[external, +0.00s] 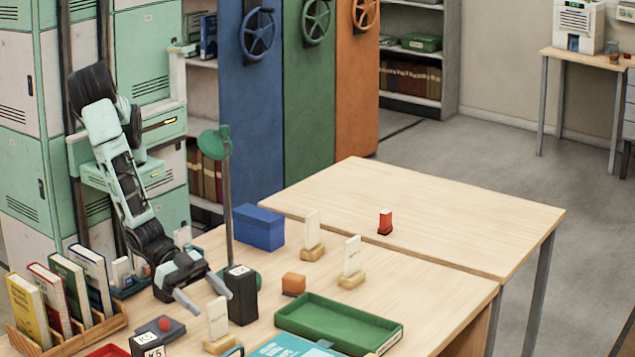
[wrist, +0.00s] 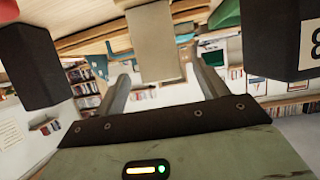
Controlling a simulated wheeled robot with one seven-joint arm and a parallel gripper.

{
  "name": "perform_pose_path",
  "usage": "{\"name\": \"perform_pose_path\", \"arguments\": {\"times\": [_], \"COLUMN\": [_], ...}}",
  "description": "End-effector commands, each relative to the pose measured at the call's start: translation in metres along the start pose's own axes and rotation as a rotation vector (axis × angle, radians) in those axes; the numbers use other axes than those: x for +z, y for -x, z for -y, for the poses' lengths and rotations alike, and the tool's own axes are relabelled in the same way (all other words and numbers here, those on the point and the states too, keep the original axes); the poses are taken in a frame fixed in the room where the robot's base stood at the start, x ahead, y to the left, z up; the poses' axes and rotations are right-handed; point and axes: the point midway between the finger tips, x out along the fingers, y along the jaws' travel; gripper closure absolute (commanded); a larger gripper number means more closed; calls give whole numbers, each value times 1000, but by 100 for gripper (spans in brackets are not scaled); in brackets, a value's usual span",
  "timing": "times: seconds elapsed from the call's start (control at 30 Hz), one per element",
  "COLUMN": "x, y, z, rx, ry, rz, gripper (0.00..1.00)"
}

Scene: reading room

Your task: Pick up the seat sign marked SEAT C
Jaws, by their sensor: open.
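Three upright pale seat signs on wooden bases stand on the tables in the external view: a near one (external: 218,318), a middle one (external: 352,256) and a far one (external: 312,233). No lettering faces the camera, so I cannot tell which is SEAT C. My gripper (external: 205,296) is open and empty, low over the near table, just behind the near sign. In the wrist view, a blank pale card (wrist: 152,40) appears between the two fingers of my gripper (wrist: 161,72), apparently the near sign, and the fingers are not closed on it.
A black block (external: 241,294) stands close right of my gripper, with a lamp (external: 227,190) behind it. A book rack (external: 70,340) is at left. The far table is mostly clear.

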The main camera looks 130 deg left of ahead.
Motion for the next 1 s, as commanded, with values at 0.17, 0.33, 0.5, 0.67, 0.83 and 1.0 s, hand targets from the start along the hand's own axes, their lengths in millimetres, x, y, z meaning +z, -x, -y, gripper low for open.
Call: {"name": "perform_pose_path", "arguments": {"times": [0.17,0.33,0.5,0.67,0.83,1.0], "x": [-2,-1,-1,-1,-1,-2], "y": [-25,-33,-32,-32,-32,-32], "z": [0,1,0,0,0,0], "rx": [0,0,0,0,1,1], "ry": [-1,0,0,0,0,1], "rz": [0,0,0,1,0,0], "gripper": [27,27,30,75,95,95]}}
